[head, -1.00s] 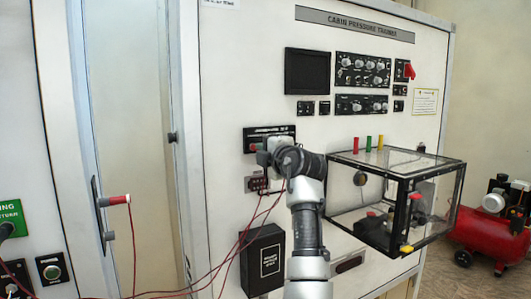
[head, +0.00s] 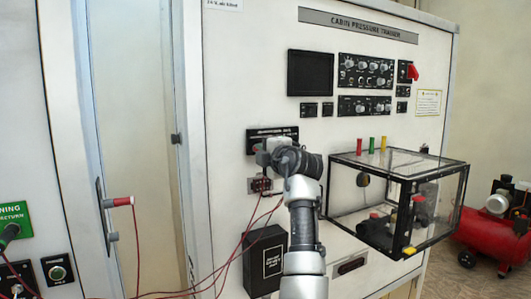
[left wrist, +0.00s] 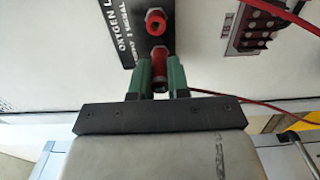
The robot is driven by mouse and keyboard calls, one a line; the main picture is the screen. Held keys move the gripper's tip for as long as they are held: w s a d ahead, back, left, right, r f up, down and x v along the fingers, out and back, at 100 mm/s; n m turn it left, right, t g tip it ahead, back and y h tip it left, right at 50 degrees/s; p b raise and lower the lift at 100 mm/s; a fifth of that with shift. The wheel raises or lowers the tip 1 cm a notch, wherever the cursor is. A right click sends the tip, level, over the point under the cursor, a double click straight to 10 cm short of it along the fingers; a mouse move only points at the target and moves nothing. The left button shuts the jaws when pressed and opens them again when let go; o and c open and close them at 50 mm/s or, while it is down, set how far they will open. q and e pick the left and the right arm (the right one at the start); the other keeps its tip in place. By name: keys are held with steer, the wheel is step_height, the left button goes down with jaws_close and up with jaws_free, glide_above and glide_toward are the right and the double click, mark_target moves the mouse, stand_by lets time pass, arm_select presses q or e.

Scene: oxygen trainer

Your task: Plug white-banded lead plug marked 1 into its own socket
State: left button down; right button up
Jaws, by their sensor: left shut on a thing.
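My left gripper (head: 263,157) is at the small black oxygen panel (head: 266,131) on the white trainer wall. In the left wrist view its green fingers (left wrist: 161,76) are shut around a red plug (left wrist: 160,68) with a red lead (left wrist: 240,98) trailing right. The plug's far end is at or against the black panel (left wrist: 127,22); I cannot tell whether it is seated. A red socket (left wrist: 155,22) on that panel is empty. No white band or number is readable on the held plug. My right gripper is not in view.
A terminal block (head: 260,184) with red leads is just below my gripper. A black box (head: 265,262) hangs lower on the wall. A clear case (head: 400,165) juts out at right. Another red plug (head: 122,201) sits on a door bracket at left.

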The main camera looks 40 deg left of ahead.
arm_select(q)
steer(key=c, duration=1)
jaws_free()
steer(key=shift+a, duration=0.15)
steer(key=shift+d+f, duration=0.1)
steer(key=shift+d, duration=0.25)
steer(key=b+v, duration=0.4)
steer(key=v, duration=0.6)
steer(key=shift+s+d, duration=0.1)
